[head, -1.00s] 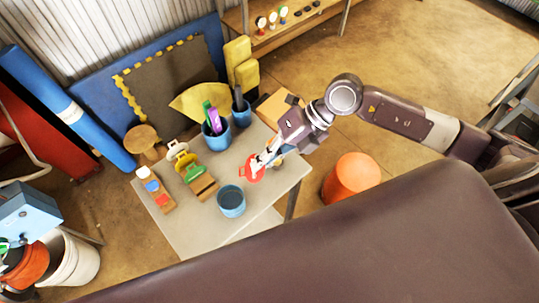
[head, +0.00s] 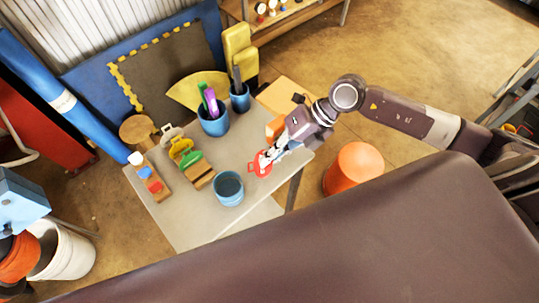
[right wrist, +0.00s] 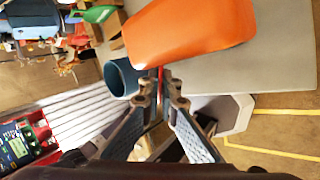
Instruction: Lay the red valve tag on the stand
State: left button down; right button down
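The red valve tag (head: 260,166) is a flat red piece at the fingertips of my right gripper (head: 271,157), over the right part of the grey table. In the right wrist view the right fingers (right wrist: 160,88) are closed together with a thin red edge between them. I cannot tell how high the tag is above the tabletop. A wooden stand (head: 201,178) with green, yellow and pale tags is left of it. Another wooden stand (head: 160,194) with white, blue and red pieces is farther left. My left gripper is not in view.
A blue cup (head: 229,188) stands between the tag and the stands. Blue pots (head: 214,124) with tools and an orange block (head: 275,127) are behind. An orange bucket (head: 354,170) is right of the table (head: 185,228), whose front is clear.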

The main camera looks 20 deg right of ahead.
jog(key=shift+f, duration=0.25)
jog(key=c, duration=2.1)
grip_release()
jog(key=shift+p+v, duration=1.7)
jog(key=shift+v, duration=1.8)
